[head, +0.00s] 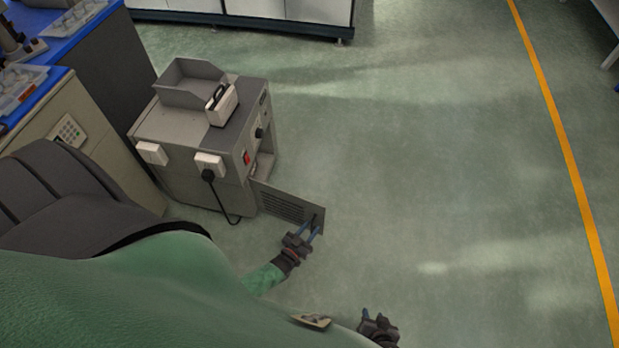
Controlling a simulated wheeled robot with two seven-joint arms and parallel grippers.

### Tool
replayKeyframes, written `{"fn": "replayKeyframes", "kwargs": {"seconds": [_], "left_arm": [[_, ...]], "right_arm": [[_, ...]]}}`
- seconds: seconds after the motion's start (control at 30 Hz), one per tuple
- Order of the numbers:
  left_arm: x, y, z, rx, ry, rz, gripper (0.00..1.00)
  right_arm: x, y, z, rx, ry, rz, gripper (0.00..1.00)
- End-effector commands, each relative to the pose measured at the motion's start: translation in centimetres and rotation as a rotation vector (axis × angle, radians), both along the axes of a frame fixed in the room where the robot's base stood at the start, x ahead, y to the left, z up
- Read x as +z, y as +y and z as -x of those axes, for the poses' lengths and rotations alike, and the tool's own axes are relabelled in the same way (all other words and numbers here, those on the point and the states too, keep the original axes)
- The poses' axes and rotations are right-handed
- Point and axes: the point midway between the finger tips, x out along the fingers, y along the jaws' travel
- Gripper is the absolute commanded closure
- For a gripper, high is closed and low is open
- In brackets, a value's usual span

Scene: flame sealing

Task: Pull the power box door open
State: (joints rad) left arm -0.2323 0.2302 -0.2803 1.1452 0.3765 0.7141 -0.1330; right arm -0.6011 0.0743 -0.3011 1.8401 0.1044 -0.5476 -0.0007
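The power box (215,160) is a grey cabinet on the floor at the left of the middle. Its door (283,206), a grey panel with vent slots, stands swung out from the front, to the right of the box. My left gripper (310,229) is at the door's free end, its two blue fingers beside a small dark handle (316,218). The fingers are apart, but I cannot tell whether they grip the handle. My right gripper (371,314) is low in the picture, away from the box, with its fingers apart and nothing seen between them.
A grey open tray (188,87) and a small white device (222,105) sit on the box. A black cable (215,195) hangs from its side. A dark chair (60,190) and a workbench (70,115) stand at left. Green floor (430,170) is clear to the right.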

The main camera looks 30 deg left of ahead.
Motion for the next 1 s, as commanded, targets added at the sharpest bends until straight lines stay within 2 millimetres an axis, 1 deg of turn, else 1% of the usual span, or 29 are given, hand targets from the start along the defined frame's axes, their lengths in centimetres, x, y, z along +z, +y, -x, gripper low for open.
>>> {"fn": "replayKeyframes", "kwargs": {"seconds": [0.13,0.23,0.5,0.6,0.7,0.8,1.0], "left_arm": [[0.0,0.0,0.2,0.000,0.001,0.000,0.68],[0.0,0.1,0.9,0.000,0.001,0.000,0.68],[0.0,0.4,5.0,0.000,0.001,0.001,0.68],[-0.1,0.5,6.3,0.000,0.002,0.000,0.68],[-0.1,0.6,7.2,0.000,0.001,0.000,0.68],[0.0,0.6,7.7,0.000,0.000,0.000,0.68],[0.0,0.7,7.8,0.000,0.000,0.000,0.68]], "right_arm": [[0.0,0.0,0.0,0.000,0.000,0.000,0.64],[0.0,0.0,0.0,0.000,0.000,0.000,0.64],[0.0,0.0,0.3,0.000,0.003,-0.001,0.64],[0.0,0.0,0.4,0.001,0.004,0.000,0.64],[0.0,0.0,0.4,0.001,0.005,0.000,0.64],[0.0,0.0,0.4,0.001,0.005,0.000,0.64],[0.0,0.0,0.3,0.000,0.003,-0.001,0.64]]}}
